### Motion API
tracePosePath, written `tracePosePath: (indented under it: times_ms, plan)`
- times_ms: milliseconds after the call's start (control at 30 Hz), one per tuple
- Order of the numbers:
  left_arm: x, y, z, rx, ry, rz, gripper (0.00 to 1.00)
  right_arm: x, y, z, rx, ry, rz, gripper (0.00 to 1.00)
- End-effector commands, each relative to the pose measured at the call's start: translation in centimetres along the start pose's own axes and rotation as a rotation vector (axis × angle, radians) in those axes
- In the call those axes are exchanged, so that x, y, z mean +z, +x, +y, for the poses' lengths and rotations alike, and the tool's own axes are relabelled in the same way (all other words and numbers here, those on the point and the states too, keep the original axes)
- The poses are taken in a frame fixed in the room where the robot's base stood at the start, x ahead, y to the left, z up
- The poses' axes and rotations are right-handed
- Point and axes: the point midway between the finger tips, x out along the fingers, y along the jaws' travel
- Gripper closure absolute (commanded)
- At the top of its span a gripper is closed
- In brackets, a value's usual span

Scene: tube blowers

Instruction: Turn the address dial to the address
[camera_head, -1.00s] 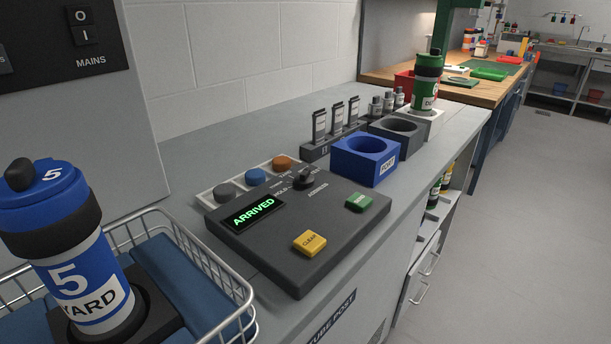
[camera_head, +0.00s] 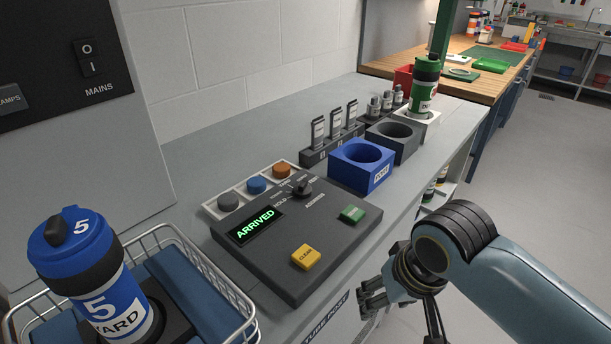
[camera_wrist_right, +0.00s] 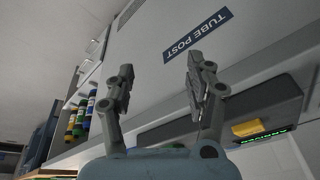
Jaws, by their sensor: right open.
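The address dial (camera_head: 301,188) is a small dark knob at the back of the dark control panel (camera_head: 290,268), with labels printed around it. The panel's display (camera_head: 255,226) reads ARRIVED in green. A yellow CLEAR button (camera_head: 306,257) and a green button (camera_head: 352,213) sit on the panel. My right gripper (camera_head: 372,290) is low, in front of the counter's front face and to the right of the panel, apart from the dial. In the right wrist view its two fingers (camera_wrist_right: 158,85) are spread and empty. My left gripper is not in view.
A blue and white canister (camera_head: 100,285) stands in a wire basket (camera_head: 215,290) at the left. A blue holder (camera_head: 361,166), a grey holder (camera_head: 393,140) and a green canister (camera_head: 425,85) line the counter beyond the panel. Upright grey tags stand behind.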

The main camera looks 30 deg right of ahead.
Motion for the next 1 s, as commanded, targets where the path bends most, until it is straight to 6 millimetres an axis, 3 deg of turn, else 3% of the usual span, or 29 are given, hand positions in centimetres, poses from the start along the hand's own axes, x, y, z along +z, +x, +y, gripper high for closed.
tracePosePath:
  times_ms: [67,133,467,633,800,1000]
  plan:
    - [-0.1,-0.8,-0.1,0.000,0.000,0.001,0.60,-0.9,-3.3,-0.7,-0.011,0.015,0.012,0.46]
    - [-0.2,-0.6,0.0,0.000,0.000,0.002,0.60,-2.3,-2.7,-1.1,-0.021,0.130,0.004,0.46]
    - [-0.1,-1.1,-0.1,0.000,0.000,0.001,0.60,-9.1,-3.7,-3.5,-0.075,0.654,-0.040,0.46]
    - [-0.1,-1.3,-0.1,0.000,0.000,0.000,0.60,-15.5,-4.6,-5.2,-0.103,1.129,-0.103,0.46]
    - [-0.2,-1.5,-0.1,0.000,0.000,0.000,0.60,-22.5,-6.8,-6.7,-0.109,1.669,-0.207,0.46]
    - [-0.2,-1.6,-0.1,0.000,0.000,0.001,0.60,-26.8,-9.1,-7.5,-0.093,2.031,-0.296,0.46]
